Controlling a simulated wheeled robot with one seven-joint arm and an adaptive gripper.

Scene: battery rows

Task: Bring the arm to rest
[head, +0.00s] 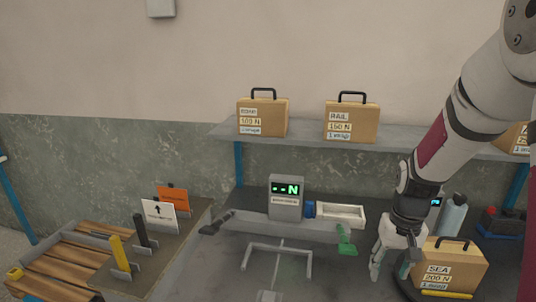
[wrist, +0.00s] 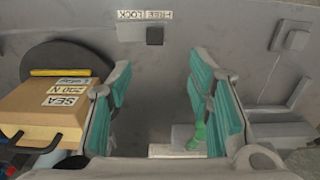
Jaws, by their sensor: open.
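My gripper (head: 392,262) hangs at the end of my arm on the right side of the bench in the head view. In the wrist view its two teal-padded fingers (wrist: 160,95) stand wide apart with nothing between the pads. A green-handled lever (wrist: 200,132) shows below, between the fingers and close to the right one. The same green handle (head: 346,240) is left of my gripper in the head view. A tan SEA 200 N case (head: 450,268) stands just right of my gripper; it also shows at left in the wrist view (wrist: 50,112).
A gauge (head: 286,197) with a green "--N" display stands on the bench (head: 225,262). ROAD (head: 262,117) and RAIL (head: 352,121) cases sit on the shelf behind. A grey bottle (head: 453,216) stands behind the SEA case. A slatted wooden rack (head: 55,268) is at left.

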